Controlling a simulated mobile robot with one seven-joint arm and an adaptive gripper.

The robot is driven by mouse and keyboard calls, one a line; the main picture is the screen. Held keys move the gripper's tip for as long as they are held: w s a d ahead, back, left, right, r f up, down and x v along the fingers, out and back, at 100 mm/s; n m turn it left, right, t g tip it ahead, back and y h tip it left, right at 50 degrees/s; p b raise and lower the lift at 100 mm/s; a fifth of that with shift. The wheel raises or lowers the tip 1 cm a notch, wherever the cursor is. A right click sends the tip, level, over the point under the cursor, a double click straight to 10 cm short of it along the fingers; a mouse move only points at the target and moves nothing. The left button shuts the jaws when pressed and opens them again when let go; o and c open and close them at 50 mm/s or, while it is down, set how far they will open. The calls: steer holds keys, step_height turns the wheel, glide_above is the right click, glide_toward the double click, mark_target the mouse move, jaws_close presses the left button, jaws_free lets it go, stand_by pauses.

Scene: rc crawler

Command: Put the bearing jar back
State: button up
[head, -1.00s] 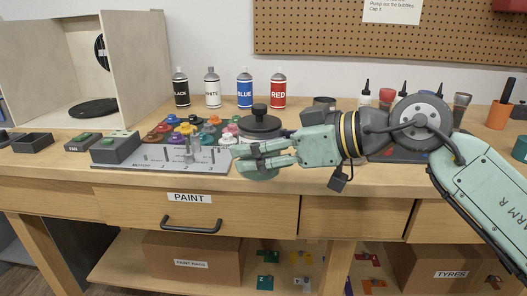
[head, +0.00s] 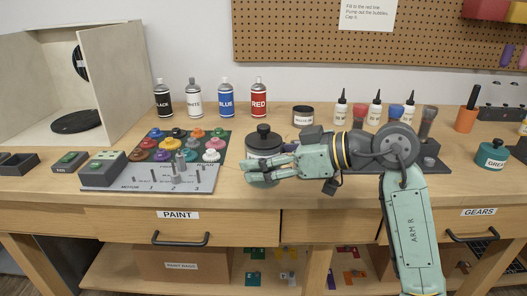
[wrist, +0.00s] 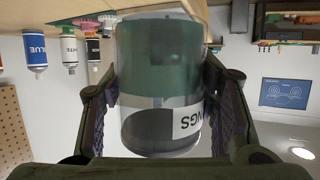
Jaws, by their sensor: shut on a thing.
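The bearing jar (wrist: 160,90) is a clear cylinder with a green lower part and a white label, of which "NGS" shows. My gripper (wrist: 165,100) is shut on it, one finger on each side; the wrist picture is upside down.
Left of the gripper are a grey pegged plate (head: 140,183) and a tray of colored paint pots (head: 160,150). Spray cans (head: 226,99) and dropper bottles (head: 375,109) stand behind. A green jar (head: 491,154) stands at the right. Some bare bench lies along the front edge.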

steer(key=w+p, duration=0.1)
steer(key=w, duration=0.4)
steer(key=w+f+p, duration=0.1)
steer(key=w, duration=0.4)
steer(key=w+p, duration=0.2)
steer(key=w, duration=0.3)
steer(key=shift+w+a+f, duration=0.1)
steer(key=shift+w+f, duration=0.05)
steer(key=shift+w, duration=0.05)
steer(key=shift+w+f, duration=0.1)
steer(key=shift+f, duration=0.15)
steer(key=shift+f+p, duration=0.65)
steer(key=shift+f, duration=0.95)
steer(key=o, duration=1.4)
steer(key=shift+f, duration=0.15)
steer(key=shift+c, duration=0.2)
